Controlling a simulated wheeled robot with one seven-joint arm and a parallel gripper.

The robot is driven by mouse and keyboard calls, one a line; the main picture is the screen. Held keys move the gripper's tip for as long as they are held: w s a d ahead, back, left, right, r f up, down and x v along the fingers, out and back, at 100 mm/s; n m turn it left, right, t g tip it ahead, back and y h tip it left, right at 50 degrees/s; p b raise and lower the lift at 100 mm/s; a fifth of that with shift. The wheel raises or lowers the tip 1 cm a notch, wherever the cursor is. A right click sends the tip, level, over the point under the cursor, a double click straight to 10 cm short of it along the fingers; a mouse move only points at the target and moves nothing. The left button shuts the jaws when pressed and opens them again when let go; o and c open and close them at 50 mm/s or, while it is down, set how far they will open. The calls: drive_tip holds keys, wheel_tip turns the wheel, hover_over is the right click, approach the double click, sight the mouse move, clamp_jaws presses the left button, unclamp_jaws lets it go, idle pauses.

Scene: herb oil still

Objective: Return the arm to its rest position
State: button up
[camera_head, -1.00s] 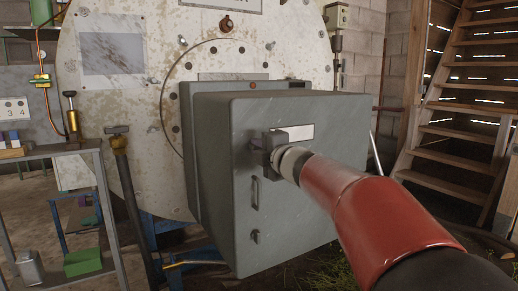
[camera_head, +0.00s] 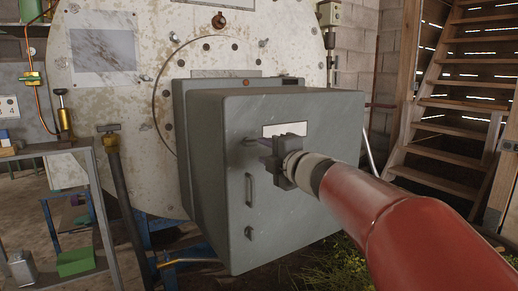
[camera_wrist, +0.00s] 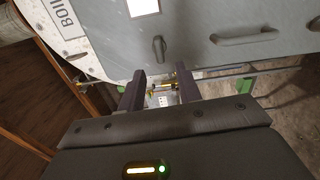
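My gripper (camera_head: 258,147) is at the end of my red arm, in front of the grey cabinet (camera_head: 226,120) in the head view. Its two dark fingers point left, just below the cabinet's white label. In the wrist view the fingers of my gripper (camera_wrist: 160,88) stand apart with a clear gap and nothing held between them. The background shows through that gap. I cannot tell how far the fingers are from the cabinet face.
The cabinet has a door handle (camera_head: 249,189), which protrudes. A metal shelf (camera_head: 107,222) with a green box (camera_head: 75,262) stands at left. Wooden stairs (camera_head: 447,126) rise at right. A large round pale vessel (camera_head: 115,90) stands behind the cabinet.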

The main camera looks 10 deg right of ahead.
drive_tip(key=shift+s+d, duration=0.1)
drive_tip(key=shift+s, duration=0.15)
drive_tip(key=s+d+f+m+g+h+p, duration=0.25)
drive_tip(key=s+f+m+h, duration=0.2)
drive_tip(key=s+m, duration=0.45)
drive_tip(key=s+d+f+m+g+h+p, duration=0.1)
drive_tip(key=s+f+m+g+h+p, duration=0.1)
drive_tip(key=s+f+m+g+h, duration=0.55)
drive_tip(key=s+a+f+m+y, duration=0.2)
drive_tip(key=s+f+y, duration=0.1)
drive_tip(key=s, duration=0.4)
drive_tip(key=s+a+f+m+g+y, duration=0.1)
drive_tip(key=s+a+f+m+y, duration=0.2)
drive_tip(key=s+f, duration=0.2)
drive_tip(key=shift+s+a+m+g+p, duration=0.3)
drive_tip(key=shift+s+m+p, duration=0.1)
drive_tip(key=shift+s, duration=0.5)
drive_tip(key=shift+w, duration=0.1)
